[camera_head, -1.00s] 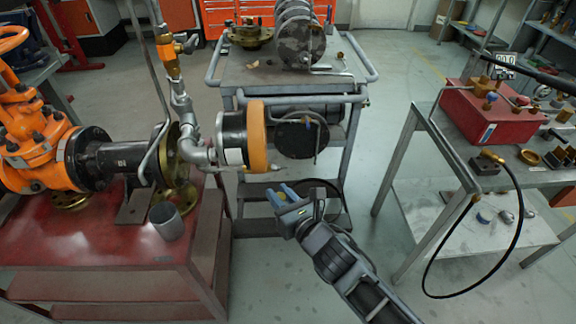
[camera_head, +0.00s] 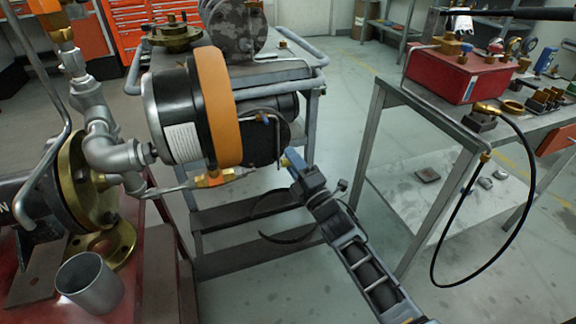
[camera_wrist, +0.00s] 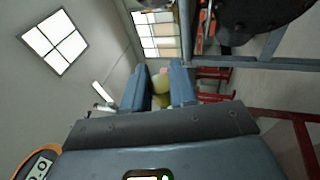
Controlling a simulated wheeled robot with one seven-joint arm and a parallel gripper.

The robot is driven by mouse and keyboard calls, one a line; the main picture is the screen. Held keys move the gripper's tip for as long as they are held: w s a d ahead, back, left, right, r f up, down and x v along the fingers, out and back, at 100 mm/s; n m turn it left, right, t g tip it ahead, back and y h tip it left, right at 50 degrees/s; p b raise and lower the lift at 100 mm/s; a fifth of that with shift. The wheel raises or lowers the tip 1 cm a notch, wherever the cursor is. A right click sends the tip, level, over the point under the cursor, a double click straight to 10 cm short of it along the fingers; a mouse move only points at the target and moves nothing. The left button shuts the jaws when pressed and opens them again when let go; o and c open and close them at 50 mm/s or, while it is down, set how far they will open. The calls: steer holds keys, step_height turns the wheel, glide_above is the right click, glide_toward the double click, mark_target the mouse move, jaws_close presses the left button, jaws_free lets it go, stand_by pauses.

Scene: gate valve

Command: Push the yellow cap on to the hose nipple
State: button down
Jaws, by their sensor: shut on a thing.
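My gripper (camera_head: 289,160) is at the middle of the head view, its blue fingers pointing up and left. It is shut on the small yellow cap, which shows between the two fingers in the wrist view (camera_wrist: 161,86). In the head view the cap is mostly hidden by the fingers. A brass-coloured fitting (camera_head: 240,172), which looks like the hose nipple, points right from a small orange-yellow valve (camera_head: 211,180) below the big drum. The cap is to the right of this fitting in the picture, with a visible gap between them.
The black drum with an orange band (camera_head: 217,108) hangs just above and left of my gripper. A thin bent tube (camera_head: 278,135) hangs close to the fingers. A grey trolley (camera_head: 225,222) stands behind. A bench with a red box (camera_head: 455,75) and black hose (camera_head: 518,215) is at the right.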

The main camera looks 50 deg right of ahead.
steer(key=shift+d+r+p, duration=0.1)
steer(key=shift+r+p, duration=0.05)
steer(key=shift+p, duration=0.35)
steer(key=shift+f+b, duration=0.25)
steer(key=shift+b, duration=0.05)
steer(key=w+a+b, duration=0.2)
steer(key=a+b, duration=0.1)
steer(key=w+a+b, duration=0.1)
steer(key=b, duration=0.1)
steer(key=shift+a, duration=0.4)
steer(key=shift+w+r, duration=0.1)
steer(key=shift+w+a+m+b, duration=0.15)
steer(key=shift+w+a+b, duration=0.5)
steer(key=shift+b, duration=1.45)
steer(key=shift+w+a+m+b, duration=0.25)
steer(key=shift+a+b, duration=0.6)
steer(key=shift+b, duration=1.2)
stand_by(1.0)
steer(key=c, duration=0.8)
jaws_free()
